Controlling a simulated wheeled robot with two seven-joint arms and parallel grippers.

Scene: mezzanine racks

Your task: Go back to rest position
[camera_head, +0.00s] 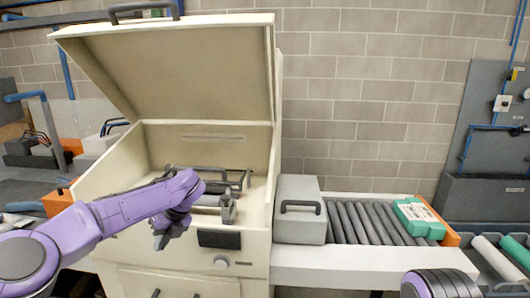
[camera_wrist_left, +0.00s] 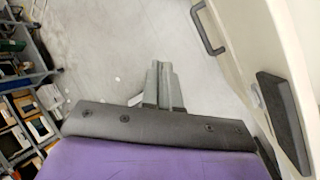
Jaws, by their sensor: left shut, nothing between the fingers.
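My left gripper (camera_head: 161,240) hangs at the end of my purple left arm, in front of the open cream machine (camera_head: 196,136). In the left wrist view its two grey fingers (camera_wrist_left: 160,88) are together and hold nothing, with the floor beyond them. The machine's lid is raised, and a dark rack with bars sits inside its cavity. The gripper is outside the cavity, at the front left of the machine. Of my right arm only a purple and dark part shows at the bottom right of the head view; its gripper is out of view.
A roller conveyor (camera_head: 366,222) runs right of the machine, with a grey box (camera_head: 299,209) at its left end and a green and white package (camera_head: 419,217) at its right. Dark bins with rolls stand far right. In the left wrist view, shelves (camera_wrist_left: 28,105) line the left and floor is clear ahead.

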